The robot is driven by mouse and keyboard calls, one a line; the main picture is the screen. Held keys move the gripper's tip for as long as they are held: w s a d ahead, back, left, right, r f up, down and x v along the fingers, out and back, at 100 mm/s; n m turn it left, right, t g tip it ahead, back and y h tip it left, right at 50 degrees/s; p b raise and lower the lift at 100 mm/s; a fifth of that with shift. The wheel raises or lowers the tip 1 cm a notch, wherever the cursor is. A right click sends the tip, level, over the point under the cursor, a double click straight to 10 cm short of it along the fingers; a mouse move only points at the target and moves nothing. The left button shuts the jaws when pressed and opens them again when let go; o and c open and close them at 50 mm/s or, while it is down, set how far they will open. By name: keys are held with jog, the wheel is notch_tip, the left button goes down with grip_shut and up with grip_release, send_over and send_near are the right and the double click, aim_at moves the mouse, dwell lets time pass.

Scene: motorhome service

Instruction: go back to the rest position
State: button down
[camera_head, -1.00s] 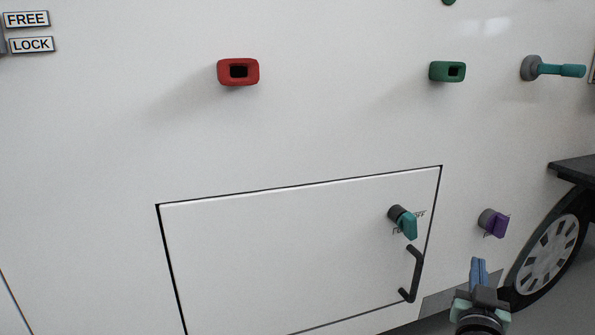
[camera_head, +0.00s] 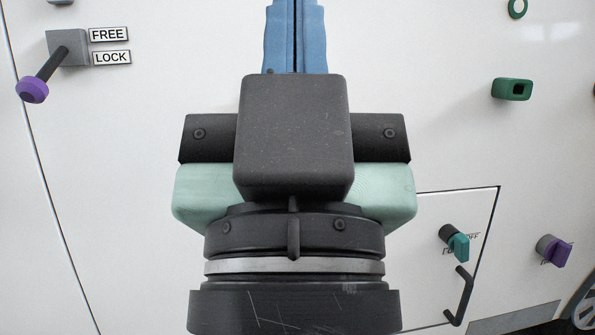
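My gripper (camera_head: 295,35) is large in the middle of the head view, close to the camera and pointing up. Its two blue fingers lie side by side with only a thin dark line between them, so it is shut. I see nothing between the fingers, but their tips are cut off by the top edge. The wrist and gripper body hide the middle of the white motorhome wall (camera_head: 130,200) and most of the hatch (camera_head: 455,205).
At left is a grey lever block (camera_head: 67,48) with a purple-knobbed lever (camera_head: 33,89) near FREE and LOCK labels. At right are a green socket (camera_head: 512,89), a teal knob (camera_head: 458,245), a black handle (camera_head: 461,295), a purple knob (camera_head: 555,251) and a wheel (camera_head: 587,305).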

notch_tip(320, 180, up, 36)
jog(key=p, duration=3.4)
